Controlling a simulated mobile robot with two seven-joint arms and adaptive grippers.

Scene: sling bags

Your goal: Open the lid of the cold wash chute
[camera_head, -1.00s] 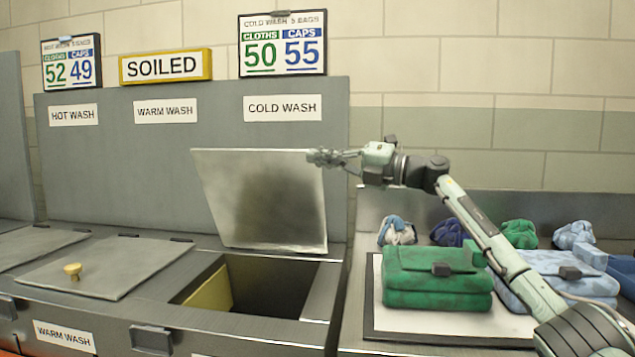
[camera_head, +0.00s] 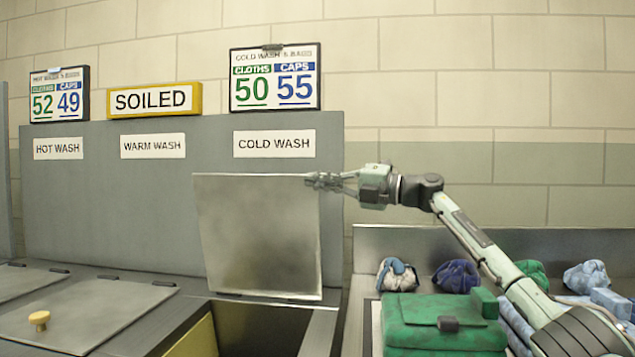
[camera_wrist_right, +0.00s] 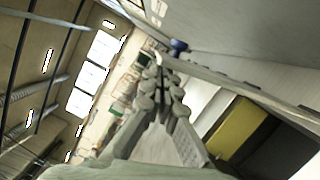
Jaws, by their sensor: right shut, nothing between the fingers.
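The cold wash lid (camera_head: 258,235) is a grey metal panel standing raised, close to upright, below the COLD WASH label (camera_head: 274,143). The dark chute opening (camera_head: 262,330) with a yellow inner wall (camera_head: 197,340) lies uncovered in front of it. My right gripper (camera_head: 318,181) is shut and empty, its fingertips at the lid's upper right edge. In the right wrist view the closed fingers (camera_wrist_right: 157,68) point along the lid's edge, and the yellow wall (camera_wrist_right: 230,130) shows at the right. Whether the fingertips touch the lid I cannot tell. My left gripper is out of view.
The warm wash lid (camera_head: 85,315) is closed, with a brass knob (camera_head: 39,320). To the right, a green bag (camera_head: 440,335) and several blue, green and grey bundles lie on a metal counter. A grey back panel (camera_head: 110,200) stands behind the lid.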

